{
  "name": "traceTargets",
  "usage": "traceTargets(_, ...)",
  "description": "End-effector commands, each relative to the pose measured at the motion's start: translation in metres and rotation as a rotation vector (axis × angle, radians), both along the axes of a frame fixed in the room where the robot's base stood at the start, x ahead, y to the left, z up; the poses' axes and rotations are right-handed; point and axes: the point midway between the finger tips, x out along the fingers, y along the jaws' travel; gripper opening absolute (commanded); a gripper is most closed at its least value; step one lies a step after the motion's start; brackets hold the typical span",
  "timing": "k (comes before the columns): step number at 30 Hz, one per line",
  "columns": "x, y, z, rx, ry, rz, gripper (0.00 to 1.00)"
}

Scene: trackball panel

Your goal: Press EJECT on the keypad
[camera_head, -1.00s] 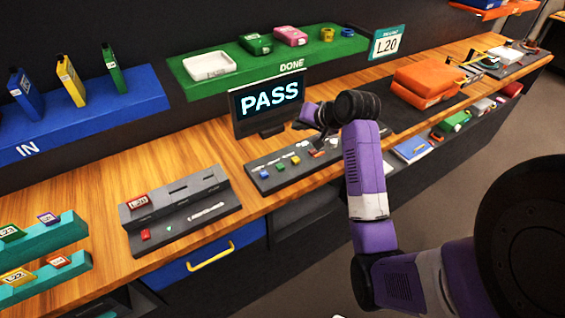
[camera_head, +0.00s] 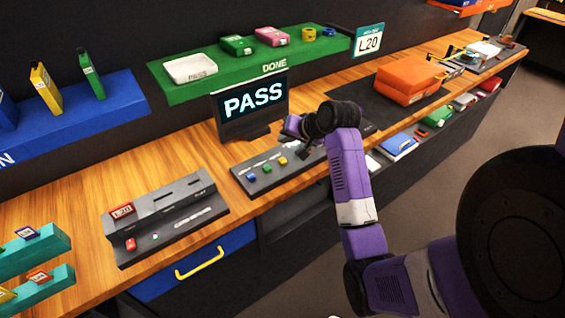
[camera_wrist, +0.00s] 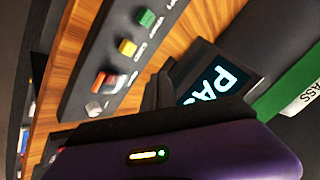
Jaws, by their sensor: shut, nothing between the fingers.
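The keypad (camera_head: 262,188) is a dark strip on the wooden bench below the PASS screen (camera_head: 252,104). It carries blue (camera_head: 251,176), green (camera_head: 267,169) and yellow (camera_head: 283,161) buttons. The wrist view shows its green (camera_wrist: 147,17), yellow (camera_wrist: 128,47) and red (camera_wrist: 98,82) buttons, and a grey-white knob (camera_wrist: 93,108). The small labels are not clear enough to tell which button is EJECT. My gripper (camera_head: 304,147) is shut and empty, over the right part of the keypad.
A grey slotted unit (camera_head: 170,232) with a red cartridge (camera_head: 122,211) stands to the left. A green DONE shelf (camera_head: 235,70) with several items hangs behind. Orange cases (camera_head: 410,80) lie to the right. Bare wood shows between the slotted unit and keypad.

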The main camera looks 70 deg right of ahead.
Motion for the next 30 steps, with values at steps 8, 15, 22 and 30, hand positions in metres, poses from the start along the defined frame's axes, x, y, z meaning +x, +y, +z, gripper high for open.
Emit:
traceTargets(8,0.0,0.001,-0.039,0.002,0.001,0.001,0.0)
traceTargets(15,0.0,0.0,-0.055,0.0,0.001,0.001,0.0)
traceTargets(22,0.0,0.0,-0.055,-0.001,0.0,0.001,0.0)
traceTargets(30,0.0,0.0,-0.055,0.0,0.001,0.001,0.0)
